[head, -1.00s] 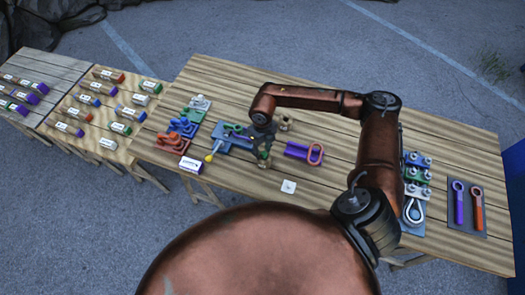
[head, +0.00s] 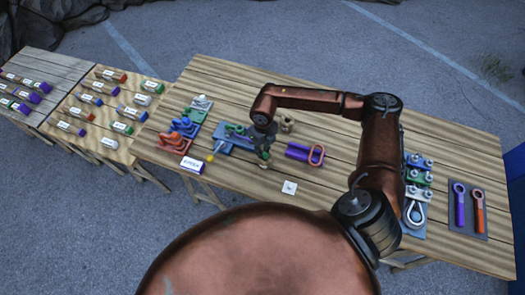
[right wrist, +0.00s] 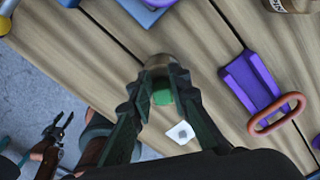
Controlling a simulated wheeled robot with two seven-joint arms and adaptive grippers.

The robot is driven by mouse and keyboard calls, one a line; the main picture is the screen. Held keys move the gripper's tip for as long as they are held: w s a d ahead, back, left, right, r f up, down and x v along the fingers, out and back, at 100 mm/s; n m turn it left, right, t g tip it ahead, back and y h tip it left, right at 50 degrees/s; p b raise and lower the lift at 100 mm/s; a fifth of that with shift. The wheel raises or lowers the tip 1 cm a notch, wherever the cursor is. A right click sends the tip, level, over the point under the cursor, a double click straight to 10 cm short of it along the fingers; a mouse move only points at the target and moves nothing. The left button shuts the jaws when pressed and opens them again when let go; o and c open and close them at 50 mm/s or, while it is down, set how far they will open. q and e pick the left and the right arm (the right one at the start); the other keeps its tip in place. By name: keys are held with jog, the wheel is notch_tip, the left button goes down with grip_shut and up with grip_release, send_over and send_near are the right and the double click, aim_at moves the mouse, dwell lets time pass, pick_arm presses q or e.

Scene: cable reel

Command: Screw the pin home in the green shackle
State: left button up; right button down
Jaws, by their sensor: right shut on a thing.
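The green shackle (head: 236,130) sits at the blue fixture (head: 236,144) on the left part of the table, partly hidden by my right arm. My right gripper (head: 264,158) is just right of the fixture, pointing down above the table. In the right wrist view its fingers are shut on a small green piece (right wrist: 162,92), which looks like the shackle pin's head. A tan rounded part (right wrist: 160,62) shows just beyond it; I cannot tell what it is. The held piece appears apart from the shackle. My left gripper (right wrist: 57,126) shows small in the right wrist view, open and empty.
A purple fixture with an orange ring (head: 305,152) lies to the right. A brass-coloured piece (head: 287,122) stands behind the gripper. A yellow-tipped rod (head: 210,158) juts forward. A white card (head: 289,187) lies in front.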

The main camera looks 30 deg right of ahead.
jog(key=shift+s+d+f, duration=0.15)
jog(key=shift+s+f, duration=0.05)
jog(key=shift+f, duration=0.1)
jog(key=shift+w+d+r+p, duration=0.1)
jog(key=shift+w+r+p, duration=0.1)
jog(key=shift+r+p, duration=0.8)
jog(key=shift+r, duration=0.8)
jog(key=shift+r+p, duration=0.65)
jog(key=shift+r, duration=0.75)
